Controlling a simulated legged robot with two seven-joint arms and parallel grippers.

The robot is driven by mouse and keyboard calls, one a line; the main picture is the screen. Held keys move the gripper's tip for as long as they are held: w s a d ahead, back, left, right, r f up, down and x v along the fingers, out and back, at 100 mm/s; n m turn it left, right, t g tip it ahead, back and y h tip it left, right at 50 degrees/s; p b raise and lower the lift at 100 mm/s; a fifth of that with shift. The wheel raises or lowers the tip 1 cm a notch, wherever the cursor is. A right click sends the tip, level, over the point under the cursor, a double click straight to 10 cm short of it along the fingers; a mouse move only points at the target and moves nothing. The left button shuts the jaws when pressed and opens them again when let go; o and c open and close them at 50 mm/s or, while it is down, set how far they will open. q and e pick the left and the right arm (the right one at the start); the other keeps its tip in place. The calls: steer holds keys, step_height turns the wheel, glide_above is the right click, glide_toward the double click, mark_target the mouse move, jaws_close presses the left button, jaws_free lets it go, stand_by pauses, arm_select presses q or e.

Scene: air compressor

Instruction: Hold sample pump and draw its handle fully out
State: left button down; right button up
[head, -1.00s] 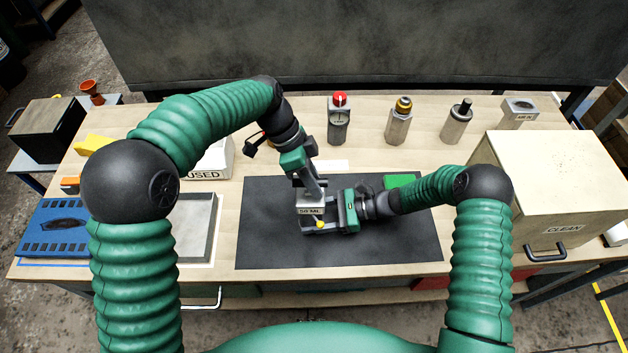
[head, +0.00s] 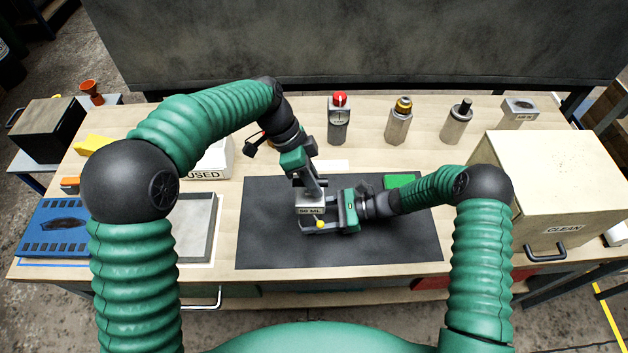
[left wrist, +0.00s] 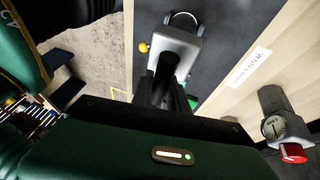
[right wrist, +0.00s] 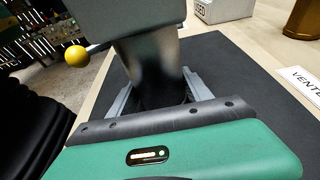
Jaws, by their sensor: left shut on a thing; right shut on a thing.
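The sample pump (head: 311,209) stands upright over the dark mat, a grey block labelled "50 ML" with a yellow knob (head: 320,224) on its front. Its cylindrical body shows below the block in the right wrist view (right wrist: 150,60). My right gripper (right wrist: 152,98) is shut around this body from the right. My left gripper (head: 314,192) comes down from above and is shut on the handle at the top of the pump. The block also shows beyond my left fingers in the left wrist view (left wrist: 182,45).
The dark mat (head: 270,235) is mostly clear. Several fittings stand behind it, including a red-topped gauge (head: 338,122). A "CLEAN" box (head: 560,180) is at right. A "USED" box (head: 208,160), grey tray (head: 215,205) and blue rack (head: 60,235) are at left.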

arm_select(q)
steer(key=shift+w+r, duration=0.1)
stand_by(0.4)
step_height(320, 180, up, 8)
steer(key=shift+r, duration=0.1)
steer(key=c, duration=1.3)
jaws_free()
steer(key=v, duration=1.1)
steer(key=shift+a+r, duration=0.2)
steer(key=shift+r, duration=0.15)
